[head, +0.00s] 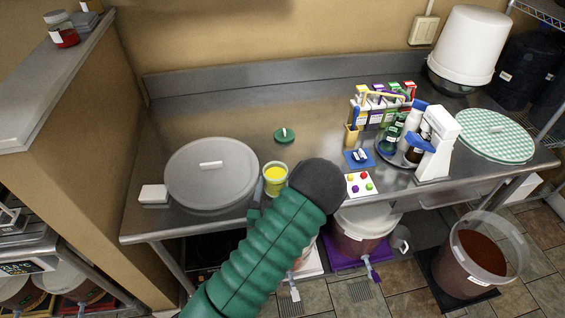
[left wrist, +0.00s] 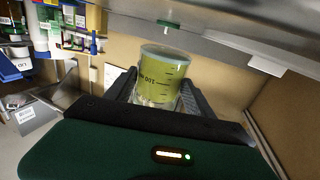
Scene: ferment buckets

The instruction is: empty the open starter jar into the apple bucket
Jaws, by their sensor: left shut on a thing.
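The open starter jar (head: 275,180) is a small clear jar with yellow contents, near the front edge of the steel table. My left gripper (head: 265,196) is shut on it, though my forearm hides most of the fingers in the head view. The left wrist view shows the jar (left wrist: 160,75), with volume marks, between the two fingers. A green lid (head: 284,135) lies on the table behind the jar. An open bucket of brown-red liquid (head: 478,258) stands on the floor at right; I cannot read which bucket is the apple one. My right gripper is out of view.
A large grey lid (head: 211,173) lies left of the jar. Cartons (head: 380,103), a tray of bottles (head: 408,152) and a white dispenser (head: 437,143) crowd the right side. Another bucket (head: 361,232) stands below the table on a purple base. The table's back middle is clear.

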